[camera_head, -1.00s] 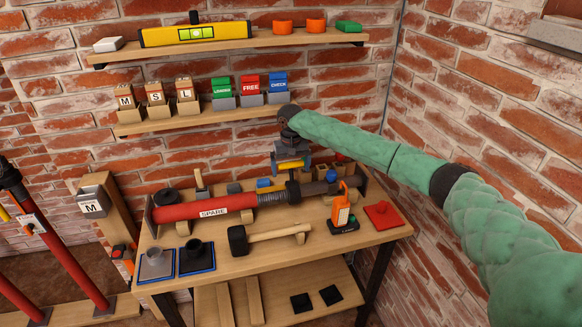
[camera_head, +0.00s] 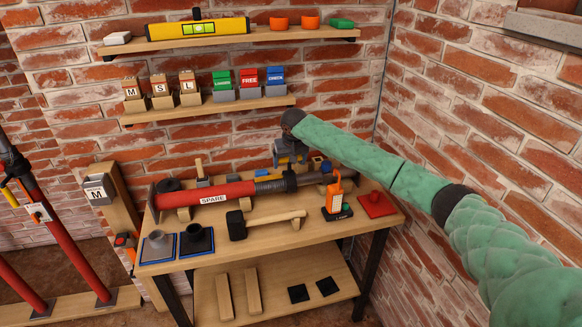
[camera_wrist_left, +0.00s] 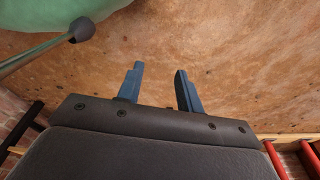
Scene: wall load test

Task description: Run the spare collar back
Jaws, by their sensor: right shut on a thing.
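The spare prop (camera_head: 235,191), a red tube labelled SPARE with a grey threaded length, lies on its side in wooden cradles on the bench. The dark spare collar (camera_head: 290,183) sits around the thread near its middle. My right gripper (camera_head: 291,168) reaches down to the collar from above and behind and is shut on it; its fingertips are small and partly hidden in the head view. My left gripper (camera_wrist_left: 159,88) shows only in the left wrist view. Its blue fingers are apart and empty, over brown ground.
Shelves with labelled blocks and a yellow level (camera_head: 198,28) hang behind.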

